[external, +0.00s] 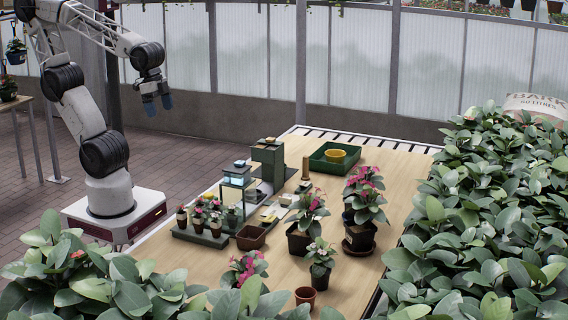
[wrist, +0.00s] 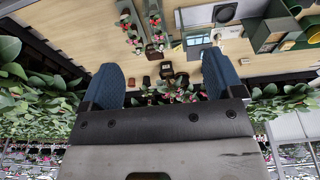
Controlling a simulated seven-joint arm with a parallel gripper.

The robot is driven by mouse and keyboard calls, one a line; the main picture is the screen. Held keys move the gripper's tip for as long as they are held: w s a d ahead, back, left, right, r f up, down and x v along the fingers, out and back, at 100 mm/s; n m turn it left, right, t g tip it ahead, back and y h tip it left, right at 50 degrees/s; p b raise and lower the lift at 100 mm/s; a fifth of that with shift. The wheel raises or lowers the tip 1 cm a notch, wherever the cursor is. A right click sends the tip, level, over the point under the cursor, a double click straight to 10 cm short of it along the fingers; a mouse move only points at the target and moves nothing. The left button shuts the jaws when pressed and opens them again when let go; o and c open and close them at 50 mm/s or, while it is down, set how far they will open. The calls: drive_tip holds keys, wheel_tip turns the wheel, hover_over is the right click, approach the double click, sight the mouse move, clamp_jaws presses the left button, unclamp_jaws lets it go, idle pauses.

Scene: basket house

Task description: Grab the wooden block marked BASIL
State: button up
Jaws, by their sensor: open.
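My gripper (external: 157,105) is open and empty, high up left of the table in the external view. Its two blue fingers stand wide apart in the wrist view (wrist: 162,65). Several small pale pieces lie mid-table, among them one by the dark stands (external: 268,214) and one nearer the potted plants (external: 286,199). An upright brown post (external: 305,170) stands beyond them. I cannot read BASIL on anything, so I cannot tell which piece is the block. My gripper is well apart from all of them.
The wooden table (external: 340,275) holds pink-flowered potted plants (external: 361,200), a green tray with a yellow bowl (external: 335,155), a lit glass-sided stand (external: 237,182), a dark green box (external: 268,160) and an empty brown pot (external: 251,237). Dense foliage (external: 480,220) borders the right and front.

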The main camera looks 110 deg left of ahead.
drive_tip(key=shift+w, duration=0.1)
idle(0.3)
drive_tip(key=w+f+n+h, duration=0.1)
drive_tip(key=w+n+h, duration=0.6)
drive_tip(key=w, duration=1.3)
drive_tip(key=w+a+f+n+t, duration=0.25)
drive_tip(key=w+a+n, duration=0.2)
drive_tip(key=w, duration=0.45)
drive_tip(key=w+a+f+n+t, duration=0.2)
drive_tip(key=w+a+f+n, duration=0.15)
drive_tip(key=w+n, duration=0.4)
drive_tip(key=w+a+f+n+t+y, duration=0.1)
drive_tip(key=w+a+f+n+t, duration=0.15)
drive_tip(key=w+a+f, duration=0.35)
drive_tip(key=w+a+f+n+t, duration=0.1)
drive_tip(key=w+a+f+n, duration=0.3)
drive_tip(key=w+a, duration=0.4)
drive_tip(key=w+a+f+n+t+y, duration=0.1)
drive_tip(key=a+f+n, duration=0.2)
drive_tip(key=a+f, duration=0.2)
drive_tip(key=w+a+f+n+t+y, duration=0.1)
drive_tip(key=a+f+n+y, duration=0.1)
drive_tip(key=a+f, duration=0.3)
drive_tip(key=w+a+f+n+y, duration=0.1)
drive_tip(key=a+f+n, duration=0.3)
drive_tip(key=a, duration=0.5)
drive_tip(key=shift+w+a+f+n+t+y, duration=0.1)
drive_tip(key=shift+w+f+n+t+y, duration=0.1)
drive_tip(key=shift+f+n+t+y, duration=0.25)
drive_tip(key=shift+w, duration=0.1)
